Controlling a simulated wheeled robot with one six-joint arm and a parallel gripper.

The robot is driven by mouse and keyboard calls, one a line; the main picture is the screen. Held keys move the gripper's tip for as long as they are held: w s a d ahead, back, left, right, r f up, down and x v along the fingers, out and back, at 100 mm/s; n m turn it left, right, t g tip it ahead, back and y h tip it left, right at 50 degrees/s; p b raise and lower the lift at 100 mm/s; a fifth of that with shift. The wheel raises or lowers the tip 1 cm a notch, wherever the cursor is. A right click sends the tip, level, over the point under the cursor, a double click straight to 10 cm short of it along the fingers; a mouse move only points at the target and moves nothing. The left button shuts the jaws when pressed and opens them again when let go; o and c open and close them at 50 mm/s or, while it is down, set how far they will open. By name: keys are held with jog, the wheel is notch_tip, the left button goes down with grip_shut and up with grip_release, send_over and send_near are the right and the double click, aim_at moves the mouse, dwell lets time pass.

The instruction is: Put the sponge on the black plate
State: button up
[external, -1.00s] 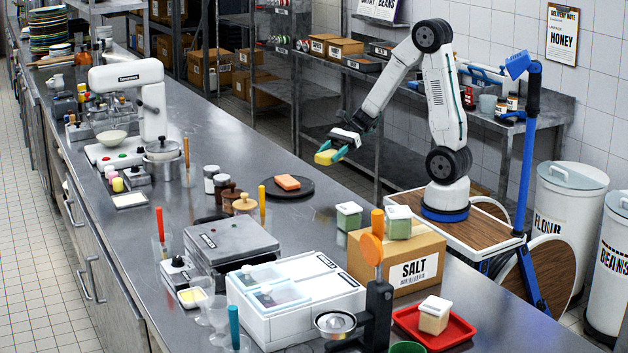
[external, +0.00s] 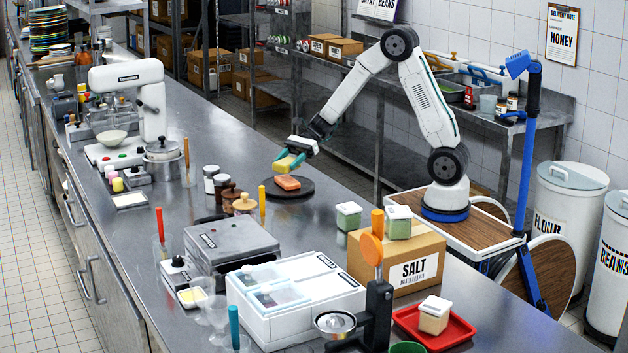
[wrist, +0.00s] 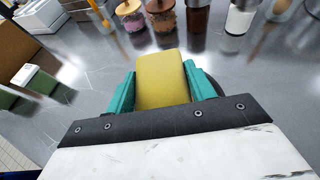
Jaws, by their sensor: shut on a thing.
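The yellow sponge (external: 289,163) is held between the teal fingers of my gripper (external: 290,161), just above the black plate. The sponge (wrist: 161,80) also fills the middle of the wrist view, with a finger on each side. The round black plate (external: 302,192) lies on the steel counter. An orange-pink block (external: 288,183) lies on the plate, just below the sponge. In the wrist view the plate is mostly hidden behind the sponge and gripper; a dark edge (wrist: 217,86) shows at the right finger.
Jars (external: 222,184) and a wooden-lidded pot (external: 245,203) stand left of the plate. A green-and-white container (external: 348,216) and the salt box (external: 410,270) are nearer the camera. The counter behind the plate is clear.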

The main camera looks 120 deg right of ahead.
aim_at(288, 171)
jog(key=shift+f, duration=1.65)
jog(key=shift+f, duration=0.1)
jog(key=o, duration=1)
